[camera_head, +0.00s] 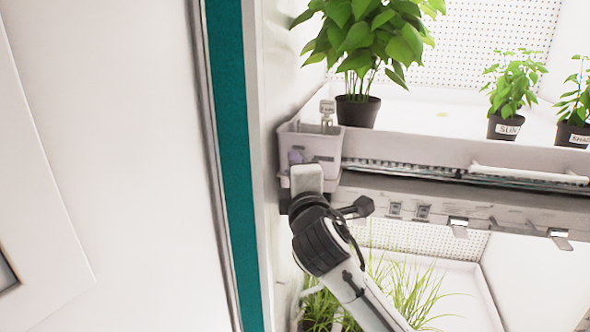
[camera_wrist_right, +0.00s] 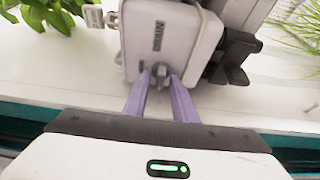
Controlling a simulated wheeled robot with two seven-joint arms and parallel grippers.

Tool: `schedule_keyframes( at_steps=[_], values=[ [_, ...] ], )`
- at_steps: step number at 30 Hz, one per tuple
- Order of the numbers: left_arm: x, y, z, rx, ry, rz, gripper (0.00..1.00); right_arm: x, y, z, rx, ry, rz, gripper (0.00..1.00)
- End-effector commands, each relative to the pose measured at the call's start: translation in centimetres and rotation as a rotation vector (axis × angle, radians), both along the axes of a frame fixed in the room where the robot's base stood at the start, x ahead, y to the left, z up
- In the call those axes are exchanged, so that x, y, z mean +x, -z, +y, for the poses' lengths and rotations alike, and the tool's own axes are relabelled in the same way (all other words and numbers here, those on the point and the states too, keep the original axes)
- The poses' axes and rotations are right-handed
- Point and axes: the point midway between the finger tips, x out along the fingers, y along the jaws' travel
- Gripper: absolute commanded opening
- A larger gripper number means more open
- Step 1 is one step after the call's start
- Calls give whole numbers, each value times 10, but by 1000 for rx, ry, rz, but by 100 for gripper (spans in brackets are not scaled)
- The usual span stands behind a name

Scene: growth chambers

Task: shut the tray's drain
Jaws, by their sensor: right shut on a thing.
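The tray (camera_head: 430,146) is the white upper shelf tray with plants on it. A pale box (camera_head: 322,143) sits at its left front corner; the same box (camera_wrist_right: 150,28) fills the top middle of the right wrist view. A small grey knob (camera_wrist_right: 160,72) sticks out of the box's face, beside a short dark label that I cannot read. My right gripper (camera_wrist_right: 160,84) has its two purple fingers shut on this knob, one on each side. In the head view my right gripper (camera_head: 296,157) is at the box's front, mostly hidden behind its own wrist. My left gripper is not in view.
A leafy potted plant (camera_head: 357,108) stands behind the box, with smaller labelled pots (camera_head: 505,127) to the right. A teal-edged door frame (camera_head: 232,150) is close on the left. Grassy plants (camera_head: 410,290) grow on the lower level. A white rail (camera_head: 530,174) runs along the shelf front.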

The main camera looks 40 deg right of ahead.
Motion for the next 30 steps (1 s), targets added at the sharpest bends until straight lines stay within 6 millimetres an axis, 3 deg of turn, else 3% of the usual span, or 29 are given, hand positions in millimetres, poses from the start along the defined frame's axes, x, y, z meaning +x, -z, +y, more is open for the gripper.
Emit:
schedule_keyframes(
  at_steps=[10,11,12,23,30],
  values=[
    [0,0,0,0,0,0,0,0,1,0,-3,0,5,2],
    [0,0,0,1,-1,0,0,0,1,0,-3,0,5,26],
    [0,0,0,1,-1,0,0,0,1,0,-4,0,4,28],
    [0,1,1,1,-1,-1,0,-6,1,3,-2,-1,2,28],
    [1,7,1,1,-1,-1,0,-43,2,23,0,-3,1,28]
  ],
)
